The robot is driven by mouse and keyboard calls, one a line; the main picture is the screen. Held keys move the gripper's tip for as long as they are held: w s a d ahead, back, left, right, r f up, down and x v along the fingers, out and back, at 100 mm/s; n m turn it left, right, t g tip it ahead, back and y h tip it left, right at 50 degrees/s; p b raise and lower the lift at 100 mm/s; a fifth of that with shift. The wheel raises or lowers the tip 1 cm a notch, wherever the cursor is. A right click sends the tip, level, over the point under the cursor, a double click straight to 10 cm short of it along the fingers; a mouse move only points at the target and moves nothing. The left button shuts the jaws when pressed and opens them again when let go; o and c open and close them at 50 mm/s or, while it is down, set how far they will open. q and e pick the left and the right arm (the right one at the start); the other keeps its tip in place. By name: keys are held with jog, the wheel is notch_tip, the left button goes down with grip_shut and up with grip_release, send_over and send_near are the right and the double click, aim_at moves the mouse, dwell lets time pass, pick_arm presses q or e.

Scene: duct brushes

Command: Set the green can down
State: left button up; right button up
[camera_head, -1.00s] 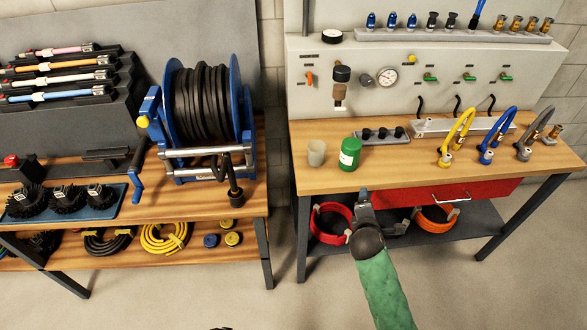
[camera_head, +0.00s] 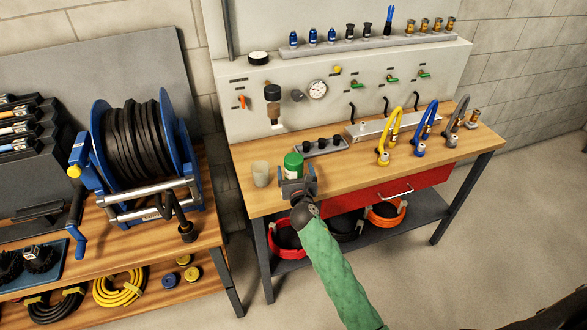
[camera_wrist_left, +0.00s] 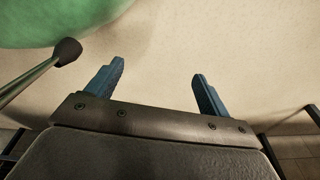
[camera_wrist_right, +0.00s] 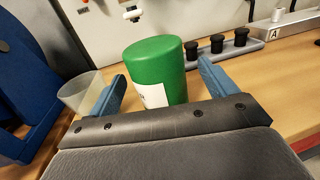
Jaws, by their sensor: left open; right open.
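The green can (camera_head: 293,164) with a white label stands upright on the wooden workbench (camera_head: 345,170), near its left front part. In the right wrist view the can (camera_wrist_right: 156,65) shows between and beyond the fingertips. My right gripper (camera_head: 298,185) is open at the can's near side, with its two blue fingers (camera_wrist_right: 161,85) apart on either side of it. I cannot tell whether they touch it. My left gripper (camera_wrist_left: 154,85) is open and empty over bare floor; it is not seen in the head view.
A translucent cup (camera_head: 261,174) stands just left of the can. A grey tray with black knobs (camera_head: 322,146) lies behind it to the right. Yellow (camera_head: 391,130) and blue hoses stand further right. A hose reel (camera_head: 140,150) is on the left bench. The bench's middle front is clear.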

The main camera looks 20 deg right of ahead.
jog(key=w+p, duration=0.2)
jog(key=w, duration=0.1)
jog(key=shift+w+d+r, duration=0.1)
jog(key=shift+w+d, duration=0.05)
jog(key=shift+w, duration=0.25)
jog(key=shift+w+d, duration=0.15)
jog(key=shift+w, duration=0.25)
pick_arm(q)
jog(key=s, duration=0.1)
jog(key=s+f, duration=0.1)
jog(key=s, duration=0.1)
jog(key=s+a, duration=0.1)
jog(key=s, duration=0.1)
jog(key=shift+s+f, duration=0.1)
jog(key=shift+f, duration=0.1)
pick_arm(e)
jog(key=c, duration=1.2)
jog(key=shift+c, duration=0.2)
